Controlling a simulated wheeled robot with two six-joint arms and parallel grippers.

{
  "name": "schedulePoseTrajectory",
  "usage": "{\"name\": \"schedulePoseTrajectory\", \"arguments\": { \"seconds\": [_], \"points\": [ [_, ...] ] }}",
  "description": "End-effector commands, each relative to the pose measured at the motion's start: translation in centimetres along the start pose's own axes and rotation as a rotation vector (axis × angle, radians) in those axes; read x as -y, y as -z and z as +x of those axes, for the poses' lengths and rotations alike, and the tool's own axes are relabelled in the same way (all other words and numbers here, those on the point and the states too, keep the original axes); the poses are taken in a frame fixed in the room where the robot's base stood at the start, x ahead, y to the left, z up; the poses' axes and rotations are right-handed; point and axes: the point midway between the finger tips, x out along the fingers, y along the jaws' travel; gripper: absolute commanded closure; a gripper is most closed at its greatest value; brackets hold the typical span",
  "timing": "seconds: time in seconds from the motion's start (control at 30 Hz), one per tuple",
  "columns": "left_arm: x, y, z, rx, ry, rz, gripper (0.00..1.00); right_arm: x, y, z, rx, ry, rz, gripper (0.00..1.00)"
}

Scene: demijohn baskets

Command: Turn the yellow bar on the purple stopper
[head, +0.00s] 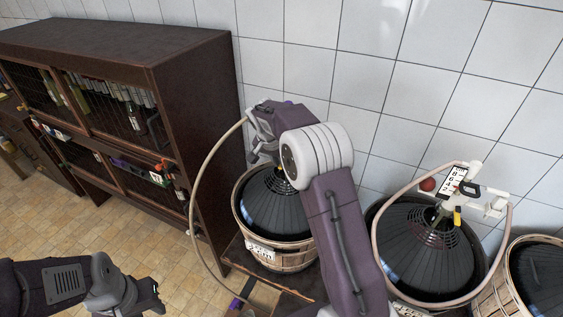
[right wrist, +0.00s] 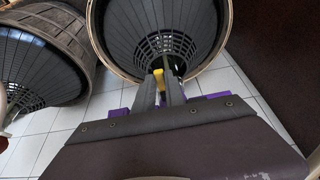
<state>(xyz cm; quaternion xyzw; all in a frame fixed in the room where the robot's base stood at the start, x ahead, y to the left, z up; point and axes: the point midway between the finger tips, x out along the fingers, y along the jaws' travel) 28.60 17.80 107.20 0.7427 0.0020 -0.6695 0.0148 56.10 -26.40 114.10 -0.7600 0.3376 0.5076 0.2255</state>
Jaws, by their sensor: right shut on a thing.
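The yellow bar (right wrist: 158,74) shows in the right wrist view between the fingers of my right gripper (right wrist: 168,88), which is shut on it. It sits over the neck of the left basketed demijohn (right wrist: 152,30). In the head view my right gripper (head: 266,150) is above that demijohn (head: 270,215), and my arm and gripper hide most of its top. The purple stopper cannot be made out clearly under the gripper. My left gripper (head: 150,297) is low at the left, away from the demijohns; its finger opening is unclear.
A pale hose (head: 192,200) loops down left of the left demijohn. A second basketed demijohn (head: 425,250) has a white fitting (head: 484,200) and another hose. A third basket (head: 540,270) stands at right. A dark bottle cabinet (head: 185,80) stands left; tiled floor is clear before it.

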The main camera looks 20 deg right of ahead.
Motion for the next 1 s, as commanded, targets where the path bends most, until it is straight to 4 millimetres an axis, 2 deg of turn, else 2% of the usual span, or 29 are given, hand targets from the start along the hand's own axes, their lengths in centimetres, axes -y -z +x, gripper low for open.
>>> {"name": "schedulePoseTrajectory", "arguments": {
  "seconds": [0.53,0.57,0.6,0.63,0.9,1.0],
  "points": [
    [0.0,0.01,-0.04,0.0,0.0,0.0,0.64,0.13,0.09,-0.08,-0.002,-0.006,0.022,1.0],
    [0.0,0.01,-0.04,0.0,0.0,0.0,0.64,0.13,0.09,-0.08,-0.002,-0.006,0.022,0.8],
    [0.0,0.0,-0.04,0.0,0.0,0.0,0.64,0.12,0.09,-0.07,-0.002,-0.006,0.022,0.69],
    [0.0,0.01,-0.04,0.0,0.0,0.0,0.64,0.12,0.08,-0.07,-0.001,-0.006,0.022,0.64],
    [0.0,0.0,-0.03,0.0,0.0,0.0,0.64,0.1,0.03,-0.05,0.0,-0.007,0.021,0.64],
    [0.0,-0.02,0.22,0.0,0.0,0.0,0.64,0.16,0.05,-0.72,-0.002,-0.006,0.021,0.64]
  ]
}}
